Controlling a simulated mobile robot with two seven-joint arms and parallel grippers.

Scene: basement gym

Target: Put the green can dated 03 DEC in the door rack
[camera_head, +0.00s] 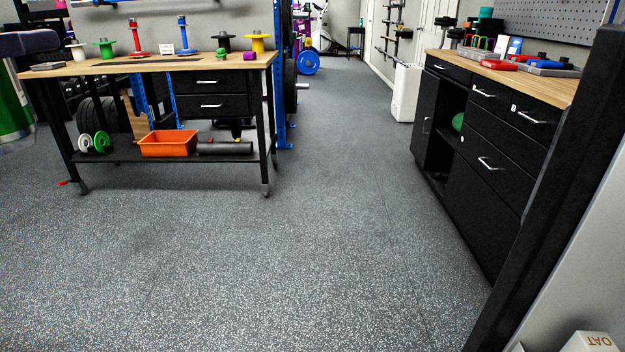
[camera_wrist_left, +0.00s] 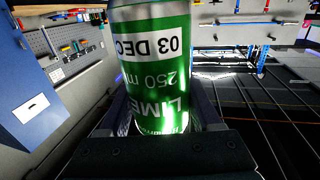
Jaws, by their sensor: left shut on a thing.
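A green can (camera_head: 11,105) with a silver end is at the left edge of the head view, partly cut off. In the left wrist view the can (camera_wrist_left: 158,90) fills the middle, with "LIME", "250 ml" and a white label reading "03 DEC"; the print appears upside down. My left gripper (camera_wrist_left: 163,118) is shut on it, a finger on each side; part of the gripper (camera_head: 30,42) also shows in the head view. A pale panel with a dark edge (camera_head: 560,170), possibly the open door, stands at the right. The rack itself cannot be made out. My right gripper is not in view.
A white carton marked "OAT" (camera_head: 596,342) shows in the lower right corner. A workbench (camera_head: 150,64) with spools stands at the left back, an orange bin (camera_head: 168,143) on its shelf. Black cabinets (camera_head: 490,150) line the right. The speckled floor between is clear.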

